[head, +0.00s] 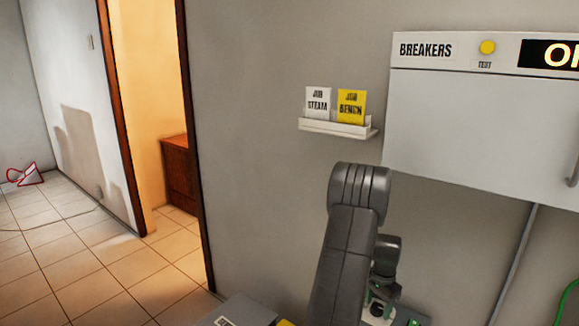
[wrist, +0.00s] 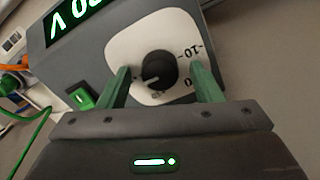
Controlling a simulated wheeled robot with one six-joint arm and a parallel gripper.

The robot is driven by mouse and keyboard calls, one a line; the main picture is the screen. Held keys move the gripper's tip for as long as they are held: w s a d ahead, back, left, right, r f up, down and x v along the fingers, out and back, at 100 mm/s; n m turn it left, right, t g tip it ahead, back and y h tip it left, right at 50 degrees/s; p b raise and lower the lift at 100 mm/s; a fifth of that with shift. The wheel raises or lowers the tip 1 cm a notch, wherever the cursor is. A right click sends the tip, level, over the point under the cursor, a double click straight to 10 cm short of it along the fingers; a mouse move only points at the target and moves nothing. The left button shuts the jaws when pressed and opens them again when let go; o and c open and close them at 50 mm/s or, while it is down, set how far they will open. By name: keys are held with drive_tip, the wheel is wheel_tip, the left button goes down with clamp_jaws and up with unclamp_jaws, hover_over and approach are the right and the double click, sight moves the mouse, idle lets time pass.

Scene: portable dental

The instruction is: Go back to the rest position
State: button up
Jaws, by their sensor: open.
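My gripper (wrist: 158,70) shows in the wrist view with its two green fingers apart. A black round knob (wrist: 157,70) on a white dial plate (wrist: 125,48) lies between the fingertips in the picture. A gap shows on both sides of the knob, and I see no finger touching it. The plate is on a grey box with a lit green display (wrist: 78,20) and a green-lit rocker switch (wrist: 80,97). In the head view my dark grey arm reaches up and bends down at lower centre right; my gripper cannot be made out there.
A grey breaker cabinet (head: 475,130) hangs on the wall to the right of my arm. A small shelf (head: 337,127) holds a white card (head: 318,102) and a yellow card (head: 351,105). Open tiled floor (head: 90,250) and a doorway are at left. A green cable (wrist: 30,150) runs at the wrist view's left.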

wheel_tip(320, 180, up, 14)
drive_tip(key=p, duration=0.2)
wheel_tip(320, 180, down, 14)
drive_tip(key=shift+r+b, duration=0.1)
drive_tip(key=shift+b, duration=0.95)
drive_tip(key=shift+f, duration=0.2)
drive_tip(key=n, duration=0.5)
drive_tip(key=shift+r, duration=0.1)
drive_tip(key=n+b, duration=0.1)
drive_tip(key=n, duration=0.4)
drive_tip(key=shift+n, duration=0.3)
drive_tip(key=n+b, duration=0.1)
drive_tip(key=n, duration=0.4)
drive_tip(key=shift+n, duration=0.3)
drive_tip(key=n+b, duration=0.2)
drive_tip(key=n, duration=0.3)
